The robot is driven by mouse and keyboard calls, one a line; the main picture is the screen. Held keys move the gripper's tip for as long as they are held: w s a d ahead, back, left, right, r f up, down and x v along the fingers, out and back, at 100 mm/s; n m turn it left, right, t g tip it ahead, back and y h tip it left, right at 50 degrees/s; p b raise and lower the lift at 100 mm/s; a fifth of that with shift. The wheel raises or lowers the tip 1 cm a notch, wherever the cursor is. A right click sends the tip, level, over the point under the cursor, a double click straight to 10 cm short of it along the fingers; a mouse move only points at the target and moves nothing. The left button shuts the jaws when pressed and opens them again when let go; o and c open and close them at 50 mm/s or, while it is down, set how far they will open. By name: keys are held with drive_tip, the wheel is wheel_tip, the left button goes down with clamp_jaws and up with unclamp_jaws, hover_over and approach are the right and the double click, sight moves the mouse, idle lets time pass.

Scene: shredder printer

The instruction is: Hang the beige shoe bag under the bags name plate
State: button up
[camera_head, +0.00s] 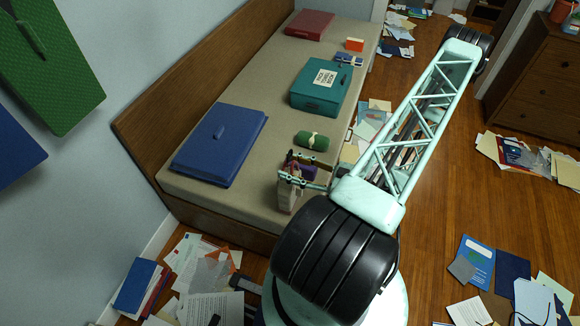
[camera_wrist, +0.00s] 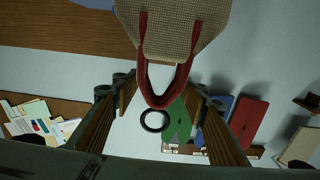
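The beige shoe bag (camera_head: 286,196) is near the bench's front edge in the head view, partly hidden by my arm. In the wrist view the beige bag (camera_wrist: 185,30) fills the top middle, with its red handle loop (camera_wrist: 158,98) pointing down between my fingers. A dark ring (camera_wrist: 144,122) shows at the loop's end. My gripper (camera_wrist: 160,90) is open, with a finger on each side of the handle and visible gaps. It also shows in the head view (camera_head: 303,171) at the bag's top. I cannot read any bags name plate.
A green panel (camera_head: 50,70) hangs on the left wall. Papers litter the floor. A dresser (camera_head: 540,75) stands at right.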

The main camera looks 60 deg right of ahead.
drive_tip(key=s+d+p, duration=0.1)
drive_tip(key=s+d, duration=0.1)
drive_tip(key=s, duration=1.1)
drive_tip(key=shift+s, duration=0.35)
idle(0.6)
drive_tip(key=shift+w+r, duration=0.1)
drive_tip(key=shift+r, duration=0.05)
idle(0.9)
